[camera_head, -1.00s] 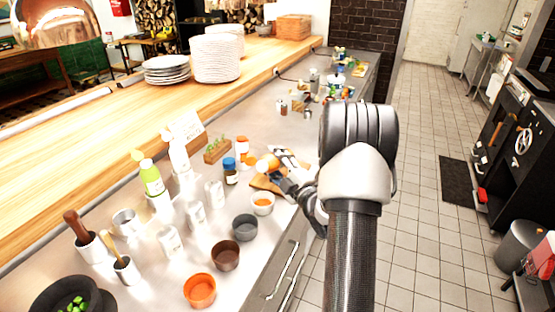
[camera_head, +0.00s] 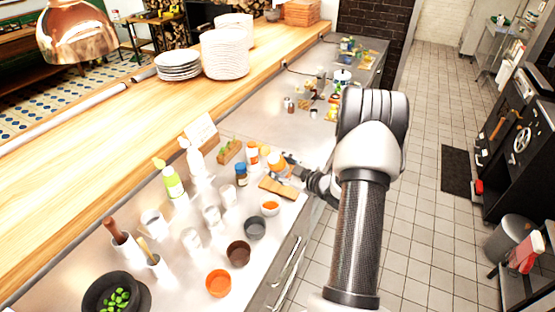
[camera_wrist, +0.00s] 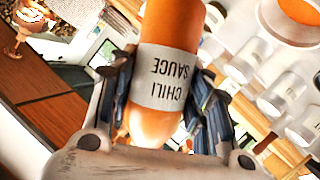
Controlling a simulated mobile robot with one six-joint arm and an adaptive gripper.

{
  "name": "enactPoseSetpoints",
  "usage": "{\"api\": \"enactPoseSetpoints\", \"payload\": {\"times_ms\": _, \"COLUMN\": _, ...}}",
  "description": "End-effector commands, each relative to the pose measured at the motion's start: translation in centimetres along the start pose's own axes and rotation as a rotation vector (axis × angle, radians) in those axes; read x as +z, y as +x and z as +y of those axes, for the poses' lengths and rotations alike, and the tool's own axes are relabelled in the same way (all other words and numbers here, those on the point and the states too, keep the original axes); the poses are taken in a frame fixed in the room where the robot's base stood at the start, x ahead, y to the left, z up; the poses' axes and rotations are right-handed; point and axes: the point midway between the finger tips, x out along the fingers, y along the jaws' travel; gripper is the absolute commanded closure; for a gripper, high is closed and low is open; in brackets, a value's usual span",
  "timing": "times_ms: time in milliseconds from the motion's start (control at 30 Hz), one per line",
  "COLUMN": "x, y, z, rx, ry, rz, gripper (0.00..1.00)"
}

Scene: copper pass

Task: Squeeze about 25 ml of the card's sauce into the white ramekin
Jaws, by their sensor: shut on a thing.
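My gripper (camera_wrist: 165,110) is shut on an orange squeeze bottle (camera_wrist: 172,28) whose white label reads "CHILI SAUCE", upside down in the wrist view. In the head view my gripper (camera_head: 288,165) holds the orange bottle (camera_head: 275,160) near a wooden board, behind the ramekin. The white ramekin (camera_head: 262,209) stands near the counter's front edge and shows orange inside. The bottle is apart from it. A white card (camera_head: 200,128) stands at the back of the counter; its writing is too small to read. Whether sauce flows cannot be seen.
Grey (camera_head: 255,228), brown (camera_head: 238,252) and orange (camera_head: 218,284) bowls line the front edge. A second orange bottle (camera_head: 252,151), a blue-capped jar (camera_head: 241,174) and a green bottle (camera_head: 173,183) stand behind. Several pale containers crowd the middle.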

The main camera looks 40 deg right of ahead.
Motion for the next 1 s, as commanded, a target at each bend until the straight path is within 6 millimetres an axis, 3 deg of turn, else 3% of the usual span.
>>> {"api": "enactPoseSetpoints", "payload": {"times_ms": 33, "x": -0.6, "y": -0.2, "z": 0.9, "rx": -0.028, "ry": 0.021, "rz": -0.001, "gripper": 0.67}}
{"api": "enactPoseSetpoints", "payload": {"times_ms": 500, "x": -0.7, "y": 0.0, "z": 3.8, "rx": -0.351, "ry": 0.26, "rz": 0.004, "gripper": 0.67}}
{"api": "enactPoseSetpoints", "payload": {"times_ms": 1000, "x": -0.7, "y": 0.0, "z": 4.6, "rx": -0.479, "ry": 0.361, "rz": 0.0, "gripper": 0.67}}
